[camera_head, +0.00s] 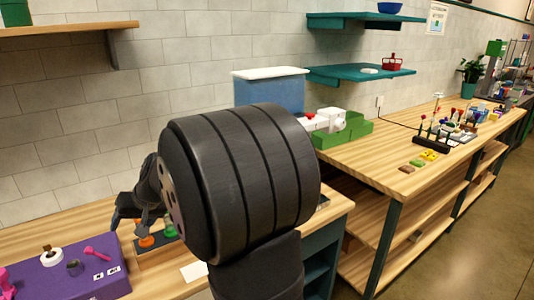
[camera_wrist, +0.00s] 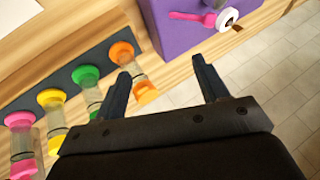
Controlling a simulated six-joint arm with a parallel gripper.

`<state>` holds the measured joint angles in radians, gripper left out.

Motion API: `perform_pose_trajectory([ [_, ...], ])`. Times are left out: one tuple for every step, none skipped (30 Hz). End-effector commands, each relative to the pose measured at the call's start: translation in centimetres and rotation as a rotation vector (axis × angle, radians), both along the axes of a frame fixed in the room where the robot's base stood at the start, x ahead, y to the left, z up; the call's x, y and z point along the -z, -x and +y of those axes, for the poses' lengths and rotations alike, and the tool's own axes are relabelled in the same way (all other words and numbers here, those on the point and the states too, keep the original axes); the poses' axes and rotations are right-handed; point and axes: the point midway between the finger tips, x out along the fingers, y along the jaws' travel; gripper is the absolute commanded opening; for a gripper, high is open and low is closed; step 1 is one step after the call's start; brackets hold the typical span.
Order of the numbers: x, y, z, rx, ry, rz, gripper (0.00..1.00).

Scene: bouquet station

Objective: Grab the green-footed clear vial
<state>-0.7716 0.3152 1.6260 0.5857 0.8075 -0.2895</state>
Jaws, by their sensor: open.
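The green-footed clear vial (camera_wrist: 92,96) stands in a row of vials in the wrist view, between a yellow one and an orange one. It has green ends and a clear body, and its lower part is partly hidden by my gripper. In the head view a green piece (camera_head: 168,231) of it shows beside an orange piece. My gripper (camera_wrist: 161,67) is open and empty. In the wrist view its left finger appears beside the orange vial, right of the green one. In the head view the gripper (camera_head: 128,208) is partly hidden behind my arm.
Close neighbours are the orange vial (camera_wrist: 134,70), the yellow vial (camera_wrist: 54,118) and the pink vial (camera_wrist: 20,140), along a dark strip (camera_wrist: 72,62). A purple box (camera_wrist: 178,36) with a pink tool stands beyond. The wooden bench (camera_head: 165,284) has some bare space.

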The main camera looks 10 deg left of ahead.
Motion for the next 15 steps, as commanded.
perform_pose_trajectory([
  [0.0,0.0,0.0,0.0,0.0,0.0,0.57],
  [0.0,0.0,0.0,0.0,0.0,0.0,0.53],
  [0.0,0.0,0.0,0.0,0.0,0.0,0.53],
  [0.0,0.0,0.0,0.0,0.0,0.0,0.53],
  [0.0,0.0,0.0,0.0,0.0,0.0,0.53],
  [0.0,0.0,0.0,0.0,0.0,0.0,0.53],
  [0.0,0.0,0.0,0.0,0.0,0.0,0.53],
  [0.0,0.0,0.0,0.0,0.0,0.0,0.53],
  [0.0,0.0,0.0,0.0,0.0,0.0,0.53],
  [-0.2,0.0,0.0,0.0,-0.001,-0.001,0.53],
  [-0.4,0.0,0.0,0.0,-0.002,-0.001,0.53],
  [-1.0,0.0,0.1,0.0,-0.003,-0.002,0.53],
  [-1.8,-0.1,0.1,-0.001,-0.004,-0.004,0.53],
  [-2.7,-0.1,0.1,-0.002,-0.005,-0.007,0.53],
  [-4.1,-0.1,0.1,-0.001,-0.006,-0.007,0.53],
])
